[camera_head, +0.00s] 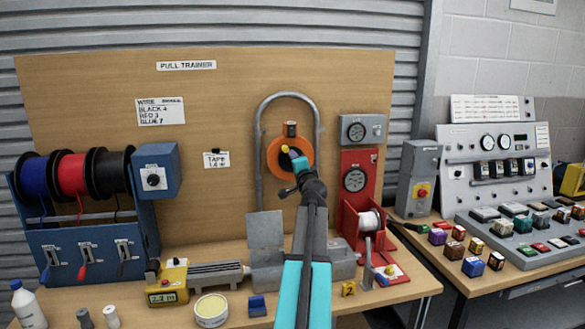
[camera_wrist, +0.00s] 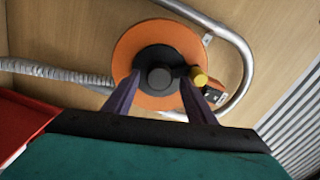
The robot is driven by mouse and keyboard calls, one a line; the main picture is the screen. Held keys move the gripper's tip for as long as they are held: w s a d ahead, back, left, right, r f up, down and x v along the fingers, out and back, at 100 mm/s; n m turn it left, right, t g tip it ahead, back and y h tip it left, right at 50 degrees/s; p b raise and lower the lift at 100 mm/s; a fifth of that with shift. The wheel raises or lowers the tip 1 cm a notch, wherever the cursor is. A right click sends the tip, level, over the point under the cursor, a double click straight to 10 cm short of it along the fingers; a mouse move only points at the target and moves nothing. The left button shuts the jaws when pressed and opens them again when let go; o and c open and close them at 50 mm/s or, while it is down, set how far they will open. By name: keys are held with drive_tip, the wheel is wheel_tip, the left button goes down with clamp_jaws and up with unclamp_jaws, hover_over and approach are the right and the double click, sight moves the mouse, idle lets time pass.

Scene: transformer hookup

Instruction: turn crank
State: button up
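The right finger's tip is close to the knob; contact cannot be told. In the head view my gripper (camera_head: 300,168) covers the disc's lower right.
A bent grey pipe (camera_head: 260,120) arches around the disc. Wire spools (camera_head: 72,174) are at left. A grey metal machine (camera_head: 265,230) lies on the bench below.

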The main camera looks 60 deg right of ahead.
drive_tip(key=shift+s, duration=0.1)
idle(0.3)
drive_tip(key=b+v, duration=0.2)
drive_tip(key=v, duration=1.1)
drive_tip(key=shift+s+a+b, duration=0.25)
drive_tip(key=shift+b, duration=0.1)
idle(0.4)
